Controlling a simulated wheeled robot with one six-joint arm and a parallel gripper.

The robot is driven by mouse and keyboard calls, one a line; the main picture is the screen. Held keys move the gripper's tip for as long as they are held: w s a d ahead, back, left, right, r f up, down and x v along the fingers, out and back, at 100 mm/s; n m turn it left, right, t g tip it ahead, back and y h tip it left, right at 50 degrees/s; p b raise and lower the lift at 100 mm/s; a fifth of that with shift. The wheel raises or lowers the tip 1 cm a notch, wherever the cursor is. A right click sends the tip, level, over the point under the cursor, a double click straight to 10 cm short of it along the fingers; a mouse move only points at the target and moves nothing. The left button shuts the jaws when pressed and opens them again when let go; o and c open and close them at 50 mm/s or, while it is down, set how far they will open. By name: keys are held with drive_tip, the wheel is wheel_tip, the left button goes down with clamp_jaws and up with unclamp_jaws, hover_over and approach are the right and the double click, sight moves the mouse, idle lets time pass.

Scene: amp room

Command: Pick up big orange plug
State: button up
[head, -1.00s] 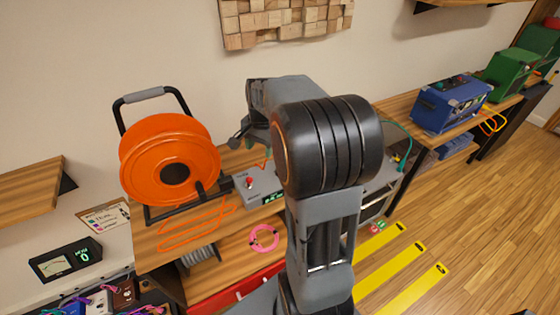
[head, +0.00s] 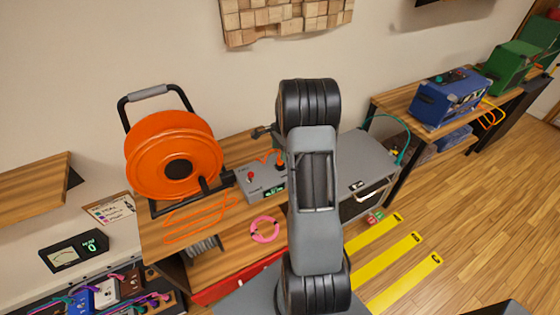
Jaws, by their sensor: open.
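No big orange plug can be made out for certain. A thin orange cable (head: 266,157) shows above the grey control box (head: 262,182), which has a red button and a green display. A large orange cable reel (head: 175,158) stands on the wooden bench to the left, with loose orange cable (head: 195,222) lying in front of it. My gripper (head: 264,132) shows only in part, just left of my arm and above the grey box. It is open, and no object shows in it. My arm hides the area right of the box.
A grey cart (head: 365,160) stands right of my arm. A blue box (head: 450,97) sits on the far right bench. Yellow strips (head: 395,257) mark the open floor.

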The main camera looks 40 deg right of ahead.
drive_tip(key=shift+w+a+f+p, duration=0.1)
drive_tip(key=shift+f+p, duration=0.35)
drive_tip(key=shift+f, duration=0.95)
drive_tip(key=shift+w+a+f+p, duration=0.1)
drive_tip(key=shift+f+p, duration=0.3)
drive_tip(key=shift+f, duration=0.95)
drive_tip(key=c, duration=1)
drive_tip(key=shift+r, duration=0.1)
